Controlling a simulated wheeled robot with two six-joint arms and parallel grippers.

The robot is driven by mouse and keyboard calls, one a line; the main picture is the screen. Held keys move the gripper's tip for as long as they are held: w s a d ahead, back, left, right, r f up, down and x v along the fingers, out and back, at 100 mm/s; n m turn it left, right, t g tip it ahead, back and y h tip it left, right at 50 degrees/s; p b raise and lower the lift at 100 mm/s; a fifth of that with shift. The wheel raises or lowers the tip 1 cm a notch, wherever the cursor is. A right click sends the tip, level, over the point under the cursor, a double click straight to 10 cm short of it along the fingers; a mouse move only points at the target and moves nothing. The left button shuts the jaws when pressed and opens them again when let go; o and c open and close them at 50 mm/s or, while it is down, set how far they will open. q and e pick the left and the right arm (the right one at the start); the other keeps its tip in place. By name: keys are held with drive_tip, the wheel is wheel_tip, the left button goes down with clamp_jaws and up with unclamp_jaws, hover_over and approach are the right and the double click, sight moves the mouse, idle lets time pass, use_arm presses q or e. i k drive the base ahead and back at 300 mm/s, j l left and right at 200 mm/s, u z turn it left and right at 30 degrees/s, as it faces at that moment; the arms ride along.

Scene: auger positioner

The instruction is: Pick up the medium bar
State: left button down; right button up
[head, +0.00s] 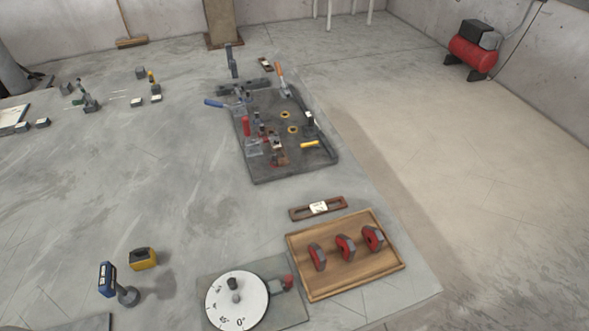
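Three red pieces with dark grey sides stand in a row on a wooden tray (299,283) at the lower right: a left piece (316,257), a middle piece (345,247) and a right piece (373,238). They stand apart from one another and look close in size. I cannot tell whether one of them is the medium bar. A brown strip (298,214) with a white label lies just behind the tray. Neither of my grippers is in view.
A white dial (222,291) on a grey plate sits left of the tray. A yellow box (142,259) and a blue tool (107,280) stand further left. A dark mat (290,171) full of tools lies behind. A red compressor (472,53) stands by the far right wall.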

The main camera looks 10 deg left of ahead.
sight(319, 208)
drive_tip(key=i+l+u, duration=0.2)
drive_tip(key=l+u, duration=0.25)
drive_tip(key=l, duration=0.2)
drive_tip(key=l+u, duration=0.45)
drive_tip(key=l, duration=0.25)
drive_tip(key=l+u, duration=0.5)
drive_tip(key=l, duration=0.25)
